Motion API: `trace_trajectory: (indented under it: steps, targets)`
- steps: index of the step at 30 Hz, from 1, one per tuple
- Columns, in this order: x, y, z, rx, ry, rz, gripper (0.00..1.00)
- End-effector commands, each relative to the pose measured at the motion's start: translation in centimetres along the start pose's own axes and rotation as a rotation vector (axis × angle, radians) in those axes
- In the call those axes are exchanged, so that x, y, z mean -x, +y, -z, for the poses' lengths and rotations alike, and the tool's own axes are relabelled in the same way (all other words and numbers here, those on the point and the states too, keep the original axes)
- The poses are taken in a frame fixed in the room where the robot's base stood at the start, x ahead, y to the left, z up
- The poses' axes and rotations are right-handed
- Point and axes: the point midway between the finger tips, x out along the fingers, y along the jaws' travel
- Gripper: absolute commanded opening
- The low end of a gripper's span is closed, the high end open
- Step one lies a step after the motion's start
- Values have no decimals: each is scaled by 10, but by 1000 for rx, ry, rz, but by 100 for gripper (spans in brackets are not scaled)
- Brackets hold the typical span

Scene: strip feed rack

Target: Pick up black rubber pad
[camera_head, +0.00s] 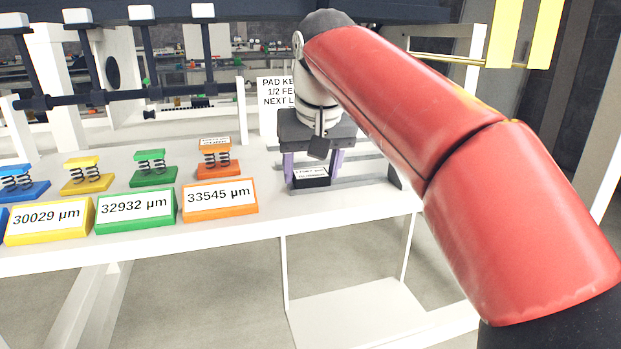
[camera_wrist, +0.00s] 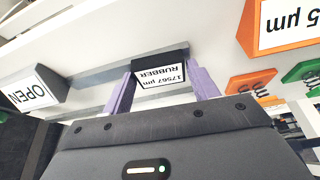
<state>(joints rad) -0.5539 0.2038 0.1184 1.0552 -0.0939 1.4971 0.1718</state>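The black rubber pad (camera_head: 311,182) is a small dark block with a white label on top, lying on the white table under my gripper (camera_head: 311,170). In the wrist view the pad (camera_wrist: 160,54) shows its label upside down, reading RUBBER and 17567 µm. My gripper's two purple fingers (camera_wrist: 161,84) stand apart, one on each side of the pad. The gripper looks open, with narrow gaps beside the pad. Whether a finger touches it is hard to tell.
Left of the pad on the white table (camera_head: 150,242) are an orange block (camera_head: 220,212), a green block (camera_head: 135,222) and a yellow block (camera_head: 50,238) with µm labels. Sprung pieces stand behind them. A dark block labelled OPEN (camera_wrist: 38,90) shows in the wrist view.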

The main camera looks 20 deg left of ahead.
Motion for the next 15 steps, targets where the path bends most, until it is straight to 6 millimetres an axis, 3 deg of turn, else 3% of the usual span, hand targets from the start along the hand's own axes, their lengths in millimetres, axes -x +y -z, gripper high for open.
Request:
trace_trajectory:
  steps: [1,6,15]
  targets:
    - [0,0,0,0,0,0,52]
    - [0,0,0,0,0,0,32]
    - [3,0,1,0,0,0,32]
